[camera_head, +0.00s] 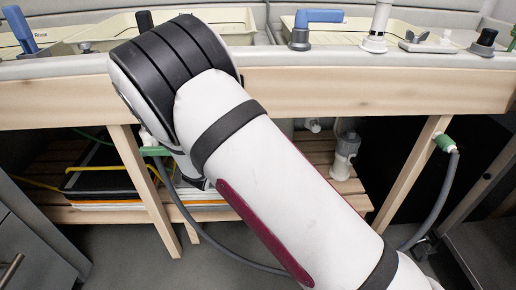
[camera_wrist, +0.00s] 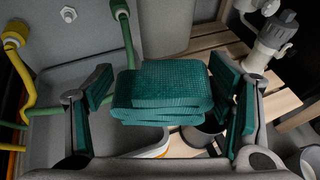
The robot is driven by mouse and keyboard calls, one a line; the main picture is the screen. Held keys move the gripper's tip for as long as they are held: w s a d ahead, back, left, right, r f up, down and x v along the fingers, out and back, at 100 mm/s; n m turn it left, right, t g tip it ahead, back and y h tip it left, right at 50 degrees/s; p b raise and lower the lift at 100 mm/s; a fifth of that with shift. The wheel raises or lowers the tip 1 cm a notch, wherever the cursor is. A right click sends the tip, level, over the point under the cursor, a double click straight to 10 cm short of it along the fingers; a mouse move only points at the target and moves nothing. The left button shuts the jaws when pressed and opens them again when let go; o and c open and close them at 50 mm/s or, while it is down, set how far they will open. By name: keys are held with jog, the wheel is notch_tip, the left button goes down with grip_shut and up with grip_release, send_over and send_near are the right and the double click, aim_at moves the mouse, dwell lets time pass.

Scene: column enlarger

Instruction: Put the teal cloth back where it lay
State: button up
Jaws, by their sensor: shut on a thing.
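The teal cloth (camera_wrist: 160,88) is a folded, layered, textured pad in the wrist view, between the two fingers of my gripper (camera_wrist: 162,100). My gripper is shut on it, and teal also shows along both fingers. Slatted wood and a pale, orange-edged thing show below and behind the cloth; I cannot tell its height above them. In the head view my arm reaches down in front of the bench, and the cloth and fingers are hidden behind it.
A wooden bench rail (camera_head: 380,88) and legs frame the space below the trays. A slatted shelf (camera_head: 270,160) carries a grey-white fitting (camera_head: 345,155), also in the wrist view (camera_wrist: 272,38). A black tray stack (camera_head: 95,175) sits left. Yellow (camera_wrist: 18,60) and green hoses (camera_wrist: 124,35) run close by.

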jog(key=w+a+f+n+t+y+b, duration=0.1)
jog(key=w+a+f+n+y, duration=0.2)
jog(key=w+a+f, duration=0.6)
jog(key=shift+a+f+n+y+b, duration=0.3)
jog(key=shift+a+y, duration=0.1)
jog(key=shift+a, duration=0.75)
notch_tip(320, 180, down, 3)
jog(key=b, duration=0.3)
jog(key=shift+s+f, duration=0.1)
jog(key=shift+f, duration=1.25)
jog(key=shift+f, duration=0.6)
jog(key=o, duration=1.5)
jog(key=shift+o, duration=0.2)
jog(key=shift+s, duration=0.1)
